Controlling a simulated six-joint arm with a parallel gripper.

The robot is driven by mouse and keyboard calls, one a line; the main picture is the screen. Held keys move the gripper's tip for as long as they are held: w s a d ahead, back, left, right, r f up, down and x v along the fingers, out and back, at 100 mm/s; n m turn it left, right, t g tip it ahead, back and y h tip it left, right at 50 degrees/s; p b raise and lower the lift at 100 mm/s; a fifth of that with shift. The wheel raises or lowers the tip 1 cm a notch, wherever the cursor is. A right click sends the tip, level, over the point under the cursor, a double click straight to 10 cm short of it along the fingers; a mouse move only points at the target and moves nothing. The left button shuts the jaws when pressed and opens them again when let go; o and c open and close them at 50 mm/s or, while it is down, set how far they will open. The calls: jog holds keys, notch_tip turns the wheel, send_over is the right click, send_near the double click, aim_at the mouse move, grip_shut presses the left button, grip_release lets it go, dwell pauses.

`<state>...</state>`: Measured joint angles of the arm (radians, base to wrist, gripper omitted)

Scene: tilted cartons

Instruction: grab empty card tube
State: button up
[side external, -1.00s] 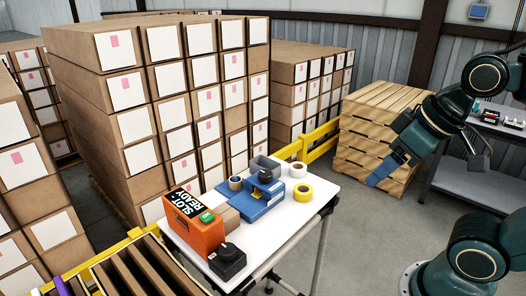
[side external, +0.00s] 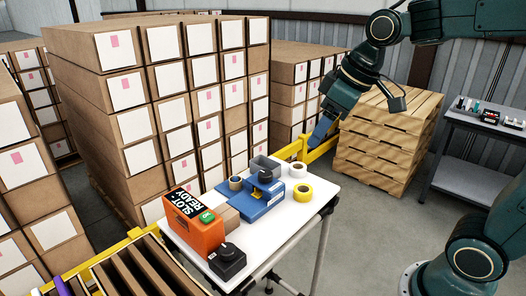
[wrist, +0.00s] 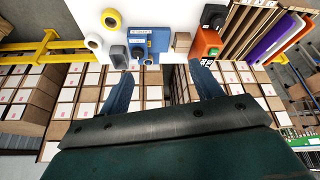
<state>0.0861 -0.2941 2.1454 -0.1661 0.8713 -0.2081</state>
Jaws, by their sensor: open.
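My gripper (side external: 320,132) is in the air beyond and to the right of the table, above the yellow rail. In the wrist view my gripper (wrist: 161,70) has its two blue fingers wide apart with nothing between them.
A white tape roll (side external: 298,169) and a yellow roll (side external: 302,192) lie right of the machine. A grey bin (side external: 263,165), brown block (side external: 228,216), orange box (side external: 193,220) and black knob unit (side external: 227,262) crowd the table. Carton stacks (side external: 165,100) stand behind. The table's right front is clear.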

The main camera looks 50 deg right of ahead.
jog(key=w+d+f+n+y, duration=0.1)
jog(key=w+f, duration=0.1)
jog(key=w, duration=0.5)
jog(key=w+d+f+n, duration=0.1)
jog(key=w+f+n, duration=0.1)
jog(key=w, duration=0.5)
jog(key=n+g+y, duration=0.1)
jog(key=n+g, duration=0.1)
jog(key=n, duration=0.1)
send_near(236, 177)
notch_tip(236, 177, up, 3)
jog(key=d, duration=0.2)
jog(key=shift+s+a+r, duration=0.25)
jog(key=shift+s, duration=0.2)
jog(key=shift+f, duration=0.1)
jog(key=shift+x, duration=4.25)
jog(key=shift+w+a, duration=0.15)
jog(key=shift+a, duration=0.05)
jog(key=shift+x, duration=2.45)
jog(key=shift+a, duration=0.1)
